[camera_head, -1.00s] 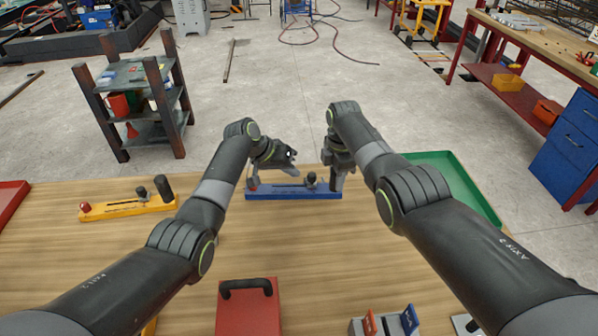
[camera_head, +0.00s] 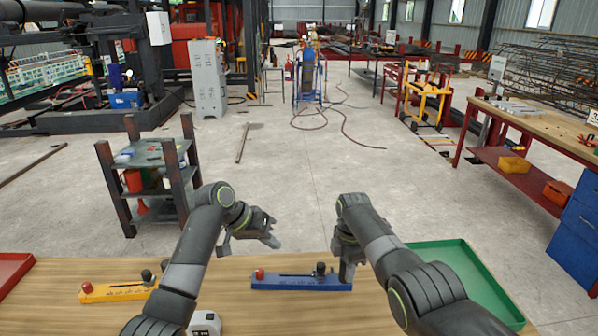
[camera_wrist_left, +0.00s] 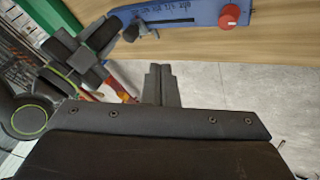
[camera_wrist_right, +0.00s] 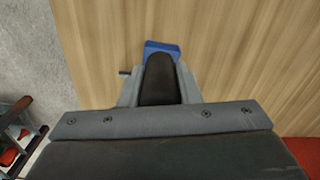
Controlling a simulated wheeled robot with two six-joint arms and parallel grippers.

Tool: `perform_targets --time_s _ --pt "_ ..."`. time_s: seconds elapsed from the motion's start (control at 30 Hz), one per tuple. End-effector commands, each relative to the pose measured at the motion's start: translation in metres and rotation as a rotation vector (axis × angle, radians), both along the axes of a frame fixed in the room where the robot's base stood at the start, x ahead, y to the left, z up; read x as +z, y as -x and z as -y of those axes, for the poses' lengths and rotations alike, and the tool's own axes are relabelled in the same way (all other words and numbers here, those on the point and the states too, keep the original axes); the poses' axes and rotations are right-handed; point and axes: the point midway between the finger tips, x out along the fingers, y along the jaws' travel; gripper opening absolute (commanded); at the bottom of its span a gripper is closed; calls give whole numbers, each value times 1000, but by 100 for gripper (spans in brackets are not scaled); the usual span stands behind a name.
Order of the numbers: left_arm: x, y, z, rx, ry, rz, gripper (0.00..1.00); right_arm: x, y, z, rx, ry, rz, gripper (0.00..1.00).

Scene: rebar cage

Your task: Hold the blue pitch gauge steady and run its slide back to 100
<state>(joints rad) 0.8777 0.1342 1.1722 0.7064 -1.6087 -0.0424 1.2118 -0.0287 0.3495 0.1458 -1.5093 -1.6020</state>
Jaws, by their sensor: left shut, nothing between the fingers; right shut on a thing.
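The blue pitch gauge (camera_head: 285,284) lies on the wooden table, with a red knob (camera_head: 260,274) at its left end. Its dark slide knob (camera_head: 320,268) stands right of the middle; the scale figures in the left wrist view are too small to read surely. My right gripper (camera_head: 347,275) is shut on the black post at the gauge's right end; the post (camera_wrist_right: 158,80) shows between its fingers in the right wrist view. My left gripper (camera_head: 274,240) is shut and empty, raised beyond the gauge, apart from it. Its closed fingers (camera_wrist_left: 160,80) show in the left wrist view.
A yellow gauge (camera_head: 115,292) lies at left on the table. A green tray (camera_head: 450,275) is at right, a red tray (camera_head: 12,272) at far left. A white object (camera_head: 204,323) sits at the front edge of view. Bare wood surrounds the blue gauge.

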Motion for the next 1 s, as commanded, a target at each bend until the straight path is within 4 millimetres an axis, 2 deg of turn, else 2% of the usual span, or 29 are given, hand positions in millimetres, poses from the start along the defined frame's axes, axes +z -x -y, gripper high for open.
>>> perform_targets --time_s 0.07,0.1,0.27,0.67,0.9,1.0 --pt "0 0 0 0 0 0 0 0 0 1 -1 2 -2 0" --pt "0 0 0 0 0 0 0 0 0 1 -1 2 -2 35" --pt "0 0 0 0 0 0 0 0 0 1 -1 2 -2 55" --pt "0 0 0 0 0 1 0 5 -1 0 -1 0 2 55" --pt "0 0 0 0 0 1 0 32 -1 1 -1 0 4 55" --pt "0 0 0 0 0 1 0 59 -1 1 0 0 6 55"
